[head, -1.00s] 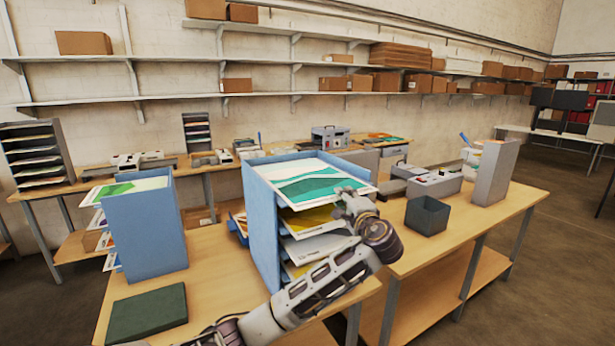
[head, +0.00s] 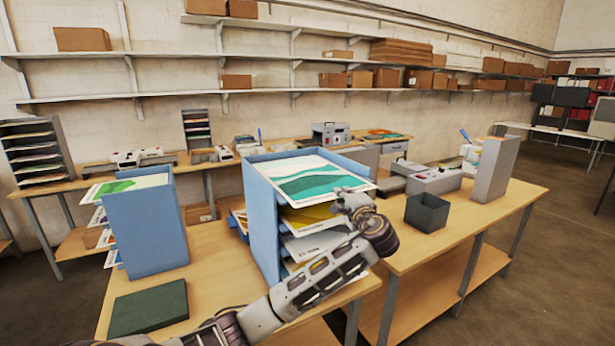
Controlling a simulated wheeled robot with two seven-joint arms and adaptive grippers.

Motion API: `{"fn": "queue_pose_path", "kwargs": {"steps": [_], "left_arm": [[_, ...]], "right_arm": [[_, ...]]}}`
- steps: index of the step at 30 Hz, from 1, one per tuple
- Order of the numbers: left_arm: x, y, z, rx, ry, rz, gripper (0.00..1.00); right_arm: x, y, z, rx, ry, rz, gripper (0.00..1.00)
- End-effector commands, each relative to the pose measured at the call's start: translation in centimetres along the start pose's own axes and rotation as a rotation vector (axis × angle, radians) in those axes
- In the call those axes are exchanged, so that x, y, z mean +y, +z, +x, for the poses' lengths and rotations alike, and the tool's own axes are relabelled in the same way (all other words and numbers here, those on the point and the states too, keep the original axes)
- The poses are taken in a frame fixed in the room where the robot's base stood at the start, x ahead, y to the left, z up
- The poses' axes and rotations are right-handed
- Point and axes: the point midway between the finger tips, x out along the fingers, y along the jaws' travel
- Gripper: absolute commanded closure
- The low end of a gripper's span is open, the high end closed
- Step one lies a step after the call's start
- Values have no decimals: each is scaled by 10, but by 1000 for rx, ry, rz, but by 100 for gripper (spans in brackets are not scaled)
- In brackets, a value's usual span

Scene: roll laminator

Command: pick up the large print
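A large print with teal waves and a white border (head: 308,178) lies on top of the blue sorter at the centre (head: 261,222). Its front right edge sticks out past the sorter's open side. My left gripper (head: 343,195) is at that overhanging edge, near its right corner. The fingertips are small and partly hidden against the print, so I cannot tell whether they are closed on it. My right gripper is not in view.
More prints stick out from the shelves below, close to my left arm. Another blue sorter (head: 147,232) stands left, behind a dark green pad (head: 148,307). A dark open bin (head: 427,212), a grey machine (head: 434,180) and a grey upright holder (head: 495,170) stand right.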

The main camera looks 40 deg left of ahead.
Motion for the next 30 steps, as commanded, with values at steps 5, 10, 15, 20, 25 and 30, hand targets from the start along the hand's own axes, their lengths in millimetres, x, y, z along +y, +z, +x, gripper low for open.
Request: {"fn": "queue_pose_path", "kwargs": {"steps": [5, 10, 15, 20, 25, 30], "left_arm": [[1, 0, 0, 0, 2, 1, 100], [0, 0, 0, 0, 0, 1, 100], [1, 0, 0, 0, 1, 1, 100], [-3, 0, 0, 0, 1, 0, 100], [-15, -1, 0, 0, 0, -3, 100], [-34, 0, 0, -1, -2, -3, 100]], "right_arm": [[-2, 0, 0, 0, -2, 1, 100], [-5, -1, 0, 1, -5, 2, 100], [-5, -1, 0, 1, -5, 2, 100], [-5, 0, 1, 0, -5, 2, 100], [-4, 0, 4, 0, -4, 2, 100], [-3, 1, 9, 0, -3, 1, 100]]}}
